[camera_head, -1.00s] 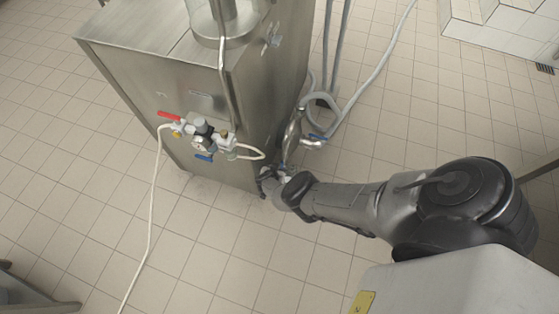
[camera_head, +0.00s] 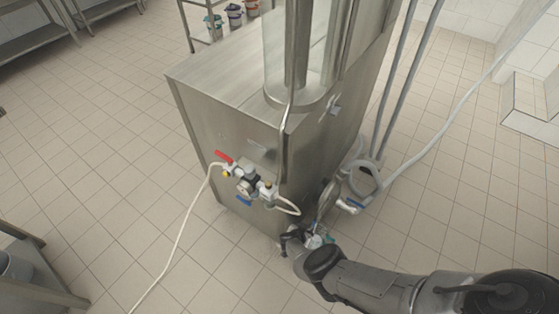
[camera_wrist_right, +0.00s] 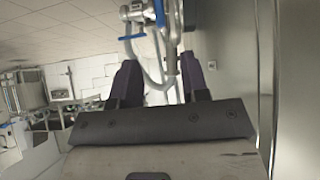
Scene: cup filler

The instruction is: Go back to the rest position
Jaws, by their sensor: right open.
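My right gripper (camera_head: 308,240) is beside the lower right corner of the steel cup filler machine (camera_head: 225,105) in the head view. In the right wrist view its two dark fingers (camera_wrist_right: 160,82) stand apart with nothing held between them. A valve with a blue handle (camera_wrist_right: 132,37) and a grey hose (camera_wrist_right: 155,75) show beyond the fingertips. The same blue-handled valve (camera_head: 351,204) is just right of the gripper in the head view. My left gripper is not in view.
A red-handled valve group (camera_head: 243,183) with a white hose (camera_head: 178,240) is on the machine's front. Grey hoses (camera_head: 440,130) run on its right. Steel tables stand at lower left (camera_head: 40,270) and upper left (camera_head: 30,45). Tiled floor (camera_head: 110,150) left of the machine is clear.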

